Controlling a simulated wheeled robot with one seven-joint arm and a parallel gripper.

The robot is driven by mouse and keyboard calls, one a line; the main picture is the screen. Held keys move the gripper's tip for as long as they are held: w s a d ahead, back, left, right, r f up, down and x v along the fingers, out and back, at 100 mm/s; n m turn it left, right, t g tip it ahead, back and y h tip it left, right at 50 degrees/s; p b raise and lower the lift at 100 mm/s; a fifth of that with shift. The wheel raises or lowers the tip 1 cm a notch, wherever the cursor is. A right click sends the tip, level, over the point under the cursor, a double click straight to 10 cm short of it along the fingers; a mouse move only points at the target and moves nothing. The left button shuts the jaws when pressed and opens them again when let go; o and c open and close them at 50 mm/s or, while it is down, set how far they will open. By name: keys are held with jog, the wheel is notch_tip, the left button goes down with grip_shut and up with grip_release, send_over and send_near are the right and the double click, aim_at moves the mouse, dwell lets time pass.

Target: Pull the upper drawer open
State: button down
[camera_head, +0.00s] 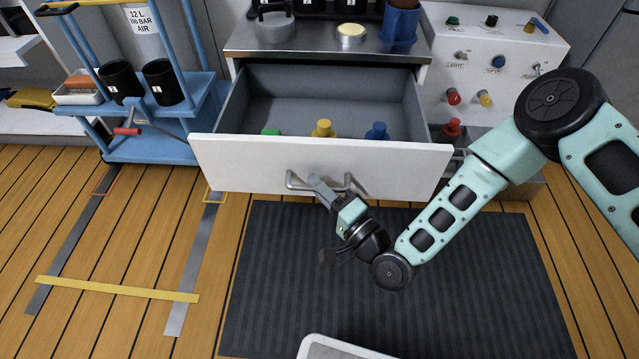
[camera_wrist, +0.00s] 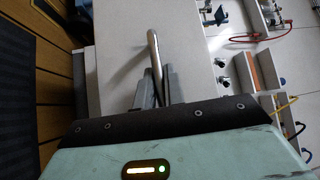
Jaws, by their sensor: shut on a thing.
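The upper drawer (camera_head: 290,165) has a white front and stands pulled out from the cabinet, with its grey inside showing. Inside it, near the front, are a green piece (camera_head: 271,132), a yellow one (camera_head: 323,129) and a blue one (camera_head: 376,131), partly hidden by the drawer front. A metal bar handle (camera_head: 298,184) runs across the front. My gripper (camera_head: 318,185) is shut on the handle near its middle. In the wrist view the handle (camera_wrist: 153,55) passes between the fingers (camera_wrist: 157,88).
A white panel (camera_head: 470,30) with knobs and switches stands at the right. A blue cart (camera_head: 150,145) with black canisters stands at the left. A dark ribbed mat (camera_head: 300,270) covers the floor before the drawer. A pale rounded edge (camera_head: 335,347) shows at the bottom.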

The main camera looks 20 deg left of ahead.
jog(key=c, duration=1.5)
grip_release()
jog(key=p+v, duration=0.6)
jog(key=v, duration=1.1)
jog(key=shift+d, duration=0.2)
jog(key=shift+s+f, duration=0.1)
